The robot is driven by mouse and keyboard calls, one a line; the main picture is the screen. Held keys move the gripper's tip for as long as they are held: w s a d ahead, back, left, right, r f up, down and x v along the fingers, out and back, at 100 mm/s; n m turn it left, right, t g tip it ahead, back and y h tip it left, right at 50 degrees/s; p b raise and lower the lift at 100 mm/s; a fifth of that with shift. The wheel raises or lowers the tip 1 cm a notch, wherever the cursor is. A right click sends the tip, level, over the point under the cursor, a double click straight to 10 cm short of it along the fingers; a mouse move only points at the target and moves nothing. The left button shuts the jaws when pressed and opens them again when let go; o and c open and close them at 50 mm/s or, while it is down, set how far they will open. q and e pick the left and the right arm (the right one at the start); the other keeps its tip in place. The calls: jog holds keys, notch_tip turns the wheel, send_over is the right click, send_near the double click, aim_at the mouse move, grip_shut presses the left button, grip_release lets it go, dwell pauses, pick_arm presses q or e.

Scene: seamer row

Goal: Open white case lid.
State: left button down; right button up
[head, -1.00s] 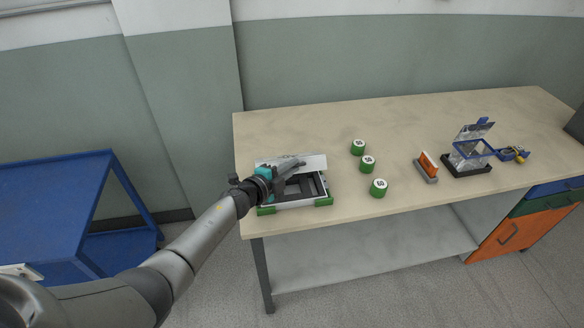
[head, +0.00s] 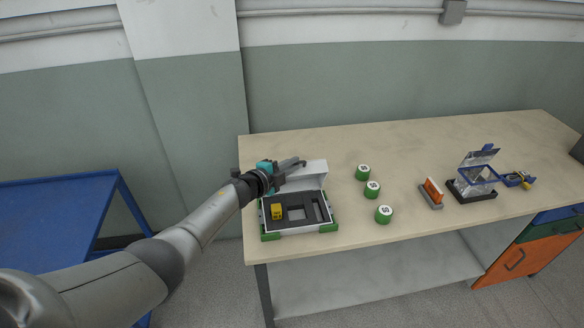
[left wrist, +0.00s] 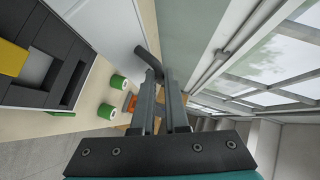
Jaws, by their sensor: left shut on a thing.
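The white case (head: 290,231) with green corners stands near the table's left front corner. Its lid (head: 313,172) is raised at the back, roughly upright, so the dark insert inside shows. A yellow block (head: 277,211) sits in the insert's left part; it also shows in the left wrist view (left wrist: 12,58). My left gripper (head: 297,164) is at the lid's upper left. In the left wrist view, its fingers (left wrist: 166,85) are shut on a dark bar (left wrist: 150,62) at the white lid's edge (left wrist: 112,32). The fingers partly hide the grip. My right gripper is not in view.
On the table (head: 400,142) stand three green-and-white cans (head: 372,189) right of the case. Farther right are an orange-and-grey item (head: 432,192) and a blue-framed stand (head: 478,178). A blue cart (head: 60,225) stands left. The table behind the cans is clear.

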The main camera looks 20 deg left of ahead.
pick_arm(q)
jog(key=shift+r, duration=0.1)
jog(key=c, duration=0.9)
grip_release()
jog(key=shift+s, duration=0.1)
jog(key=shift+p+v, duration=2.45)
jog(key=shift+v, duration=5.1)
